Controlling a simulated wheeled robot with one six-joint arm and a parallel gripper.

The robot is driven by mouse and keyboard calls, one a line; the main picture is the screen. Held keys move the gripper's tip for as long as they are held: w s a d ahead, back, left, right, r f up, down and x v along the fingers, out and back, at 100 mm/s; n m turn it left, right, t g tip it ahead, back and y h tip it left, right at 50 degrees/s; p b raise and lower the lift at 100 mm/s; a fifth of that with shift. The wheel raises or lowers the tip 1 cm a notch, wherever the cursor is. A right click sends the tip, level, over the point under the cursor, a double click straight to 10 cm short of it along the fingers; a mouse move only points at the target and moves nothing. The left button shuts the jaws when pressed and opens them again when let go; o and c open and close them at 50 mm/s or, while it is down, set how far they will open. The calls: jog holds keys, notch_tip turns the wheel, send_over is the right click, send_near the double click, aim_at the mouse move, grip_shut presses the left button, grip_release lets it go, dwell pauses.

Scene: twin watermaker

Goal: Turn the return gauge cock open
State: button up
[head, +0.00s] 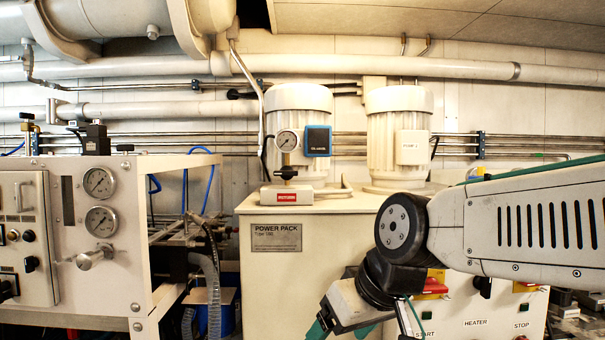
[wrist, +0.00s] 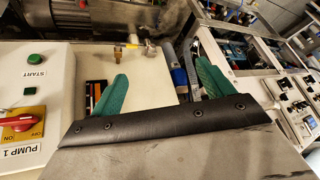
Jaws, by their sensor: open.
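My gripper (wrist: 160,72) is open and empty in the wrist view, its two green fingers wide apart. In the head view it hangs low in front of the power pack, partly cut off by the bottom edge. In the wrist view a small brass fitting with a yellow handle (wrist: 134,46) sits by the cream cabinet, beyond the left finger and apart from it. I cannot tell for certain whether this is the return gauge cock, or how far its handle is turned. In the head view a round gauge (head: 287,140) stands above a red-labelled block (head: 287,195) on the power pack.
The cream power pack cabinet (head: 250,270) carries two motors (head: 300,105). A control panel with a red PUMP 1 switch (wrist: 20,122) is left of my gripper in the wrist view. A left-hand rack holds two gauges (head: 99,183) and hoses (head: 210,275).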

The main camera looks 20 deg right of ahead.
jog(key=w+a+r+t+y, duration=0.1)
jog(key=w+a+r+t, duration=0.15)
jog(key=w+r, duration=0.35)
jog(key=w+a+r+t, duration=0.2)
jog(key=w+r+t, duration=0.1)
jog(key=w, duration=0.5)
jog(key=m+t+h, duration=0.5)
jog(key=t+h, duration=0.1)
jog(key=h, duration=0.2)
send_near(286, 173)
jog(key=w, duration=0.4)
jog(key=shift+w+f, duration=0.2)
jog(key=shift+f, duration=0.05)
jog(key=shift+w+d+r+m+h, duration=0.15)
jog(key=shift+w+d+m+h, duration=0.15)
jog(key=shift+w+d+h, duration=0.25)
jog(key=x, duration=0.7)
jog(key=shift+w, duration=0.15)
jog(key=c, duration=1)
